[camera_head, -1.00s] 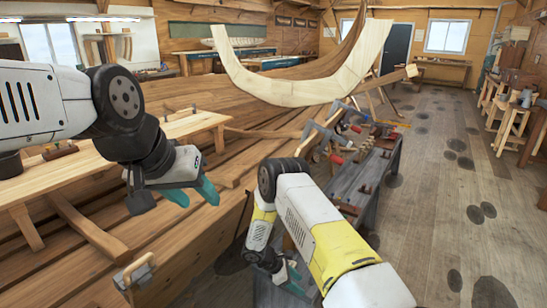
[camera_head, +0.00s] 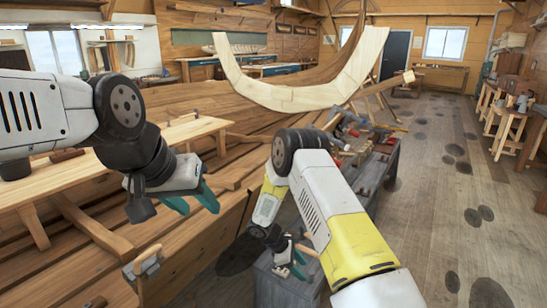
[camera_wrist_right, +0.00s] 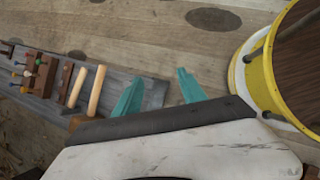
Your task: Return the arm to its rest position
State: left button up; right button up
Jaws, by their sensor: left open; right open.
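My right arm comes in from the bottom of the head view, with its white and yellow elbow raised over the dark bench. Neither gripper holds anything.
The dark bench (camera_wrist_right: 150,92) carries wooden-handled tools (camera_wrist_right: 97,90) close to the right gripper. The planked hull (camera_head: 235,205) fills the left and middle, with a pale curved frame (camera_head: 290,95) across it. A wooden clamp (camera_head: 146,264) stands at lower left.

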jog(key=s+d+r+m+y, duration=0.1)
jog(key=s+d+r+m, duration=0.15)
jog(key=r, duration=0.75)
jog(key=s+d+r+m+t+y, duration=0.1)
jog(key=r+m+y, duration=0.15)
jog(key=r, duration=0.75)
jog(key=s+d+r+m+y, duration=0.1)
jog(key=s+r+m, duration=0.15)
jog(key=r, duration=0.75)
jog(key=s+r+m+t+y, duration=0.2)
jog(key=s+r+m, duration=0.2)
jog(key=s+r, duration=0.3)
jog(key=s+r+m+t+y, duration=0.2)
jog(key=s+r+m, duration=0.2)
jog(key=s+r, duration=0.4)
jog(key=s, duration=0.4)
jog(key=shift+s+d+t, duration=0.15)
jog(key=shift+t, duration=0.25)
jog(key=shift+y, duration=0.25)
